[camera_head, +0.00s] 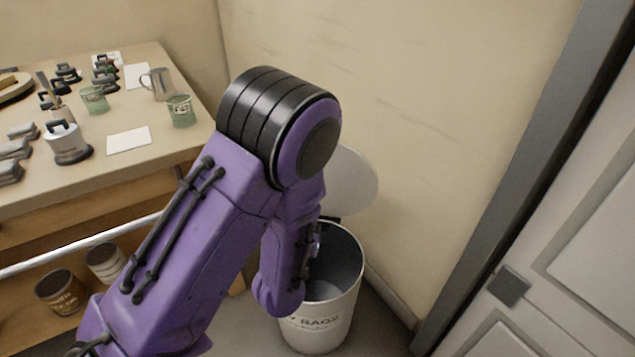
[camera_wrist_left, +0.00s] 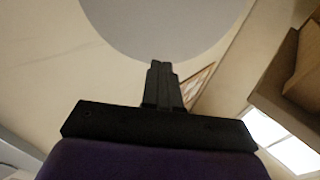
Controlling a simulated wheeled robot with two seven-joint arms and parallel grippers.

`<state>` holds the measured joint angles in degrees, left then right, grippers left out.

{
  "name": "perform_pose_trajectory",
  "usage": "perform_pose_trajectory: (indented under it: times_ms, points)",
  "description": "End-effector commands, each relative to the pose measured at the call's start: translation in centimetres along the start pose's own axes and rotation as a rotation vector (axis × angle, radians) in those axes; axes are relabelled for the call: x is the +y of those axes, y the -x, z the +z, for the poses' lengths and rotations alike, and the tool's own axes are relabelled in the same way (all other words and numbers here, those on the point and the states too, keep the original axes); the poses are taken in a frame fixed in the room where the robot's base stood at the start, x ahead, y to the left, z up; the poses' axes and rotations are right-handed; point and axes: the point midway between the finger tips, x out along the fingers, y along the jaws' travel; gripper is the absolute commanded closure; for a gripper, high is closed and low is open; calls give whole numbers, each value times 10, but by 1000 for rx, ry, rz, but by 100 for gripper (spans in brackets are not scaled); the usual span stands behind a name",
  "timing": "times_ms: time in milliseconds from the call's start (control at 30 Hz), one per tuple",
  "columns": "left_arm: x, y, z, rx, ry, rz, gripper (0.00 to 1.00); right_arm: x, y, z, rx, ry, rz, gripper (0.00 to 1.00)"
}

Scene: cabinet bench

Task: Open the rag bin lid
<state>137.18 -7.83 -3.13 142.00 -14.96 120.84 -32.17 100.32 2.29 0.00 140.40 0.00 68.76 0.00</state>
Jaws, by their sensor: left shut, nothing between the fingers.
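The rag bin (camera_head: 327,320) is a white round bin with "RAGS" lettering, standing on the floor by the wall. Its pale round lid (camera_head: 352,182) is tilted up at the back, and the dark inside of the bin shows. My right gripper is not in view.
A wooden bench (camera_head: 180,150) at the left holds cups, a metal mug (camera_head: 158,84) and several weights. Cans (camera_head: 62,292) stand on a shelf below, behind a metal rail (camera_head: 85,245). A white door (camera_head: 560,270) is at the right. The wall stands close behind the bin.

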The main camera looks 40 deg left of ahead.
Motion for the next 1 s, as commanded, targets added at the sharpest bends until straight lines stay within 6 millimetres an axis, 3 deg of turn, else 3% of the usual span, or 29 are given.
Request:
perform_pose_trajectory:
  times_ms: [100, 367, 433, 700, 1000]
  points:
    - [0, -14, 11, 7, 2, -6, 100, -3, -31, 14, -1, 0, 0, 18]
    - [-1, -31, 11, 4, 6, -1, 100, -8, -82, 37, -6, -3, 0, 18]
    - [0, -48, 2, -1, 5, -1, 100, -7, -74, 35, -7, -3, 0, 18]
    - [-1, -101, 3, -2, 3, 0, 100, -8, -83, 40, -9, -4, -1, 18]
    - [0, -122, 1, -4, 1, 2, 100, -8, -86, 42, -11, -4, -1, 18]
